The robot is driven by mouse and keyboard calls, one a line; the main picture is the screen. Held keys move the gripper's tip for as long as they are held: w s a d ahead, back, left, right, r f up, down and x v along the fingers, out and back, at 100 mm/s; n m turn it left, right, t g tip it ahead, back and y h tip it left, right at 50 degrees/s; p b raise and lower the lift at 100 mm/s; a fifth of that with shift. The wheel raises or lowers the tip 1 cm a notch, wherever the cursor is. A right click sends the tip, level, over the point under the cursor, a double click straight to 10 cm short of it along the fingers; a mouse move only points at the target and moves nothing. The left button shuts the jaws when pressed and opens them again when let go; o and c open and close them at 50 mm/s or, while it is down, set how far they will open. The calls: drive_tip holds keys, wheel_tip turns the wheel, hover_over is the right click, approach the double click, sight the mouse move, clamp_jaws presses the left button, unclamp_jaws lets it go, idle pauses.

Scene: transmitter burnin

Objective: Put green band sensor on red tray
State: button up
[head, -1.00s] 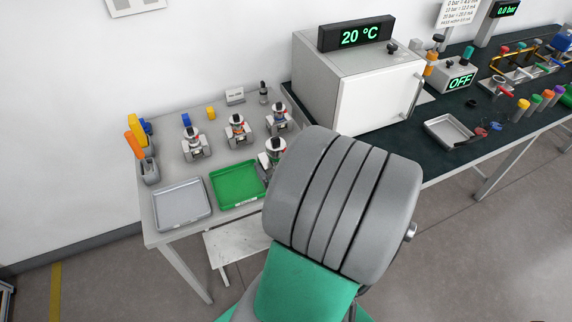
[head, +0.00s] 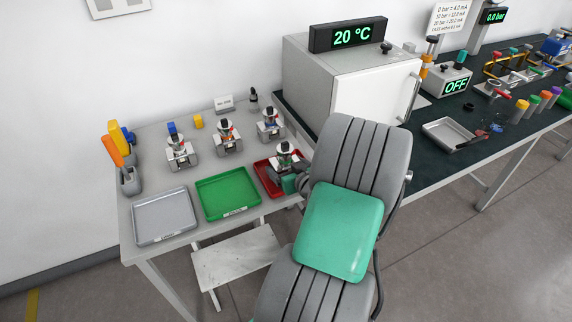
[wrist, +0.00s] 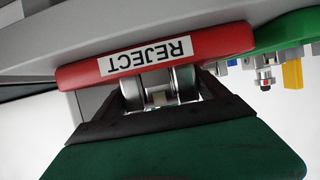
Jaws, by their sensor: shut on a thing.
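The red tray (head: 263,181) lies on the grey table, right of the green tray, partly behind my arm. In the wrist view its front wall (wrist: 215,47) carries an upside-down REJECT label. A sensor with a white, dark-topped head (head: 285,158) is upright at the red tray in the head view; its band colour is hard to make out. My gripper (wrist: 168,98) is shut on the metallic lower part of this sensor (wrist: 160,85). In the head view my gripper (head: 289,182) is at the tray's right part. Whether the sensor touches the tray floor is hidden.
The green tray (head: 203,188) and a grey tray (head: 138,224) lie to the left. Several other sensors (head: 227,139) stand in holders behind. A white-doored oven (head: 372,95) stands close on the right. A white step stool (head: 235,257) is below the table's front edge.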

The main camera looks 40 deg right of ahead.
drive_tip(key=shift+d+r, duration=0.1)
drive_tip(key=shift+r, duration=0.05)
drive_tip(key=o, duration=2)
drive_tip(key=shift+f, duration=0.25)
drive_tip(key=shift+c, duration=0.2)
drive_tip(key=shift+r, duration=0.15)
drive_tip(key=v, duration=1.2)
